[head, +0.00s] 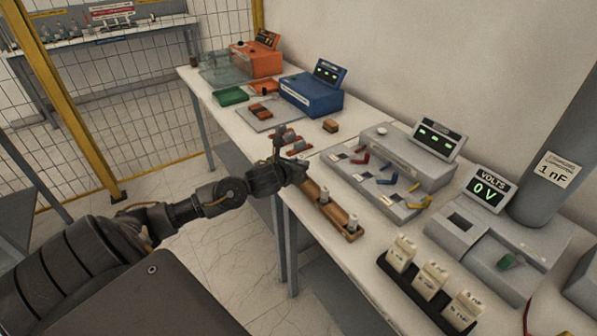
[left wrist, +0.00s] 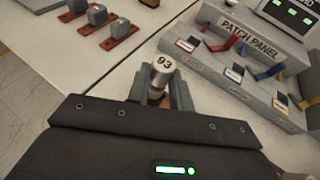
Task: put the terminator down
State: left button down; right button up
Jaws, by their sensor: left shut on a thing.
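My left gripper (head: 296,169) is over the front edge of the bench, at the far end of a wooden rack (head: 325,208). In the left wrist view its two grey fingers (left wrist: 163,92) are shut on the terminator (left wrist: 162,70), a silvery cylinder with "93" on its top. The terminator looks upright. A bit of brown wood shows beside the fingers, but I cannot tell if the terminator's foot touches the rack. Other small pieces stand in the rack's near part. My right gripper is not in view.
The grey patch panel (head: 372,177), with coloured plugs, is close on the right. Brown blocks with grey tops (head: 289,139) lie just beyond the gripper. A black holder (head: 428,291) with white capacitors stands nearer. A blue meter box (head: 310,96) is farther back.

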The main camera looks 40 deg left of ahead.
pick_arm(q)
notch_tip(320, 180, down, 3)
jog(key=shift+a+f, duration=0.1)
jog(key=shift+f, duration=0.05)
jog(key=shift+f, duration=0.1)
jog(key=c, duration=1.7)
grip_release()
jog(key=o, duration=0.4)
jog(key=shift+o, duration=0.2)
